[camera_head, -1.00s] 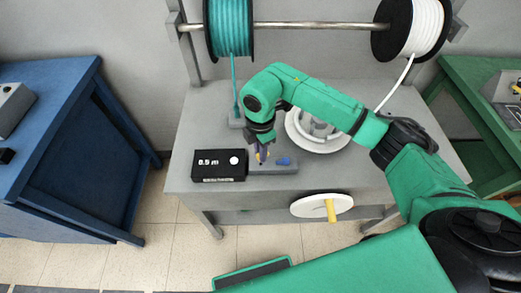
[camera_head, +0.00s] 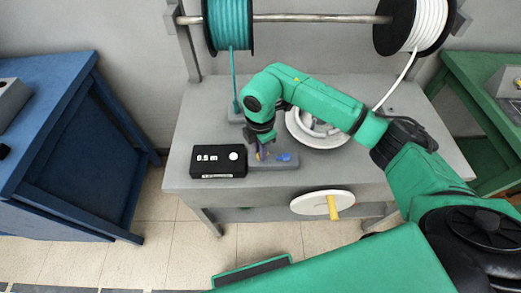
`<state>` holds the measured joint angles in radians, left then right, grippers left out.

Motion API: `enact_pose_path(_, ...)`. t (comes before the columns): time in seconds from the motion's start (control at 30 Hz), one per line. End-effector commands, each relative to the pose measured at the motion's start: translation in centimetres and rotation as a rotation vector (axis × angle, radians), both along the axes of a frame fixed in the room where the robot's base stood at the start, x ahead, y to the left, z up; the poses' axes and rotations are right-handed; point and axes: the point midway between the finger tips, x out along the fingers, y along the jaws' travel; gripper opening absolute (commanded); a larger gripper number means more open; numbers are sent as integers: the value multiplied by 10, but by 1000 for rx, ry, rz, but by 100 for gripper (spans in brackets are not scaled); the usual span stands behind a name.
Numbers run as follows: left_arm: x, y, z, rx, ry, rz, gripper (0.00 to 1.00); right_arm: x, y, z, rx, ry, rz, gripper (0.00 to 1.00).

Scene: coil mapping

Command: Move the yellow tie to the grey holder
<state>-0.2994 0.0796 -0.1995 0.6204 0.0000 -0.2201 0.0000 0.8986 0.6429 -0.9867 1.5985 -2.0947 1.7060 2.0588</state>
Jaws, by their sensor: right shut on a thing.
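My right gripper (camera_head: 263,153) points down at the front of the grey work table (camera_head: 380,172). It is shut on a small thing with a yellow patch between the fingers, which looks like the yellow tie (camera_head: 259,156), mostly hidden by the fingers. It is over the grey holder (camera_head: 270,166), a low block right of the black box. Blue ties (camera_head: 285,157) show on the holder's right part, just right of the fingers. Whether the yellow tie touches the holder I cannot tell. My left gripper is out of view.
The black box (camera_head: 219,163) marked 0.5 m stands left of the holder. A white round coil tray (camera_head: 330,141) is behind my arm. Teal (camera_head: 228,25) and white (camera_head: 417,25) spools hang on a rod above. A white disc (camera_head: 315,203) with a yellow handle is at the table's front.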

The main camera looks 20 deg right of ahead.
Motion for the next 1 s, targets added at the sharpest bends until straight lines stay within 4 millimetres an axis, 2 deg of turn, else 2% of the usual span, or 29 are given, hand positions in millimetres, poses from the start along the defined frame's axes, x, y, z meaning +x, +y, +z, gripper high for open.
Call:
enact_pose_path(0.53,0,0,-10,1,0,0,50,0,0,-13,0,0,0,0)
enact_pose_path(0.97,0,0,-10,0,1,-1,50,-1,0,-14,-1,2,1,0)
enact_pose_path(1.0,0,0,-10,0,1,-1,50,-1,0,-14,-1,2,1,22)
